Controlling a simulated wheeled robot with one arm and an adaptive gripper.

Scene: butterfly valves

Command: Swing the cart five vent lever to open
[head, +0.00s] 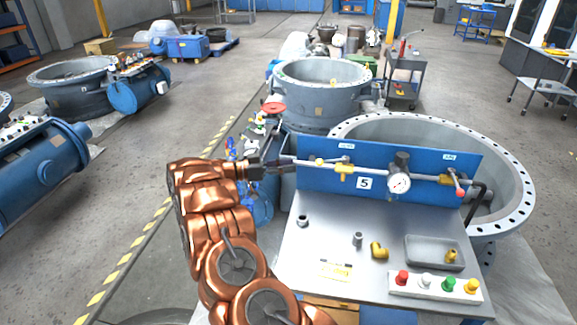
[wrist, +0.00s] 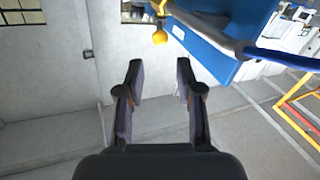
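The cart (head: 300,245) carries an upright blue panel (head: 322,183) with a "5" plate (head: 365,183). A grey pipe crosses it, with a brass valve (head: 343,169) at left, a gauge (head: 399,183) and another brass valve (head: 446,180) with a red-tipped handle (head: 460,192) at right. Small labels above both are too small to read, so I cannot tell which is the vent. My gripper (head: 283,163) is at the panel's left edge. In the wrist view my gripper (wrist: 159,68) is open with nothing between its fingers. The blue panel (wrist: 215,45), pipe and a yellow part (wrist: 160,38) lie beyond.
Loose fittings (head: 378,250), a grey tray (head: 435,252) and a strip of coloured buttons (head: 435,287) are on the cart top. A large flanged ring (head: 515,190) stands behind the cart, another flanged body (head: 323,95) farther back.

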